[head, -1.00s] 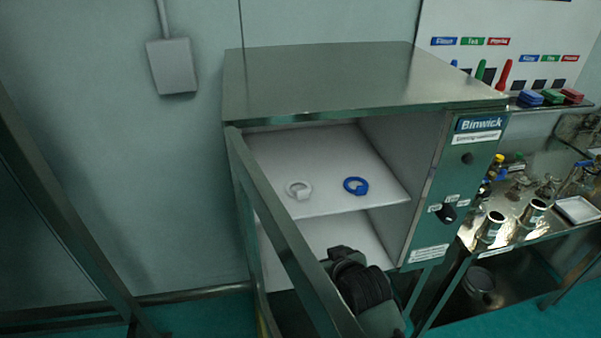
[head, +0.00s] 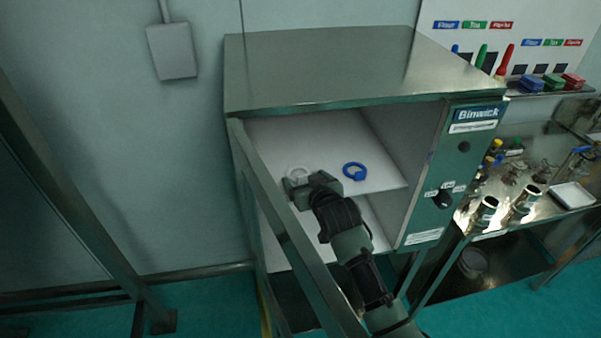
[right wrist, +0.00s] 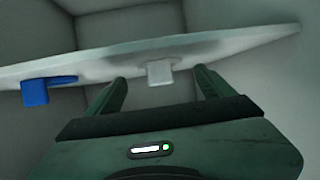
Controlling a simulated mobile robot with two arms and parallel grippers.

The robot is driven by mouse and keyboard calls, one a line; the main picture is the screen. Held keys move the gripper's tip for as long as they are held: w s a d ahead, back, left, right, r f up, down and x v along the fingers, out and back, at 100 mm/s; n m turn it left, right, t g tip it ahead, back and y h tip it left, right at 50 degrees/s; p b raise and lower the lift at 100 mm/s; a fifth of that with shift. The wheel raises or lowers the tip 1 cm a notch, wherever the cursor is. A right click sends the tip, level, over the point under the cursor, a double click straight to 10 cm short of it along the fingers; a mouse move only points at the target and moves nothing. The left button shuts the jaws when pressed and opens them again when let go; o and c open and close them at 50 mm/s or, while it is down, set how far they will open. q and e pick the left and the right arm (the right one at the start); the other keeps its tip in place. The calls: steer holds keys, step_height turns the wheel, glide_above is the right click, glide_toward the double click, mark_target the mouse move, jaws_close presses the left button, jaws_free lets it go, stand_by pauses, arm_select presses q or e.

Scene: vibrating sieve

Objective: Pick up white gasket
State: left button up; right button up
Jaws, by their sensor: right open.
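The white gasket (head: 297,173) lies on the upper shelf (head: 385,178) inside the open cabinet, left of the blue gasket (head: 355,171). My right gripper (head: 300,186) is at the shelf's front edge, just in front of the white gasket, and hides its near part in the head view. In the right wrist view, the white gasket's tab (right wrist: 160,73) shows between the two open fingers of my right gripper (right wrist: 160,86), at the shelf edge. The fingers look empty. The blue gasket's tab (right wrist: 36,91) is off to the left there. My left gripper is not in view.
The open cabinet door (head: 290,240) stands close along the left of my right arm. The control panel (head: 450,180) borders the opening on the right. A bench (head: 545,185) with metal parts stands further right.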

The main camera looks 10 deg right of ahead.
steer(key=shift+x, duration=1.4)
steer(key=c, duration=1.4)
steer(key=shift+r, duration=0.15)
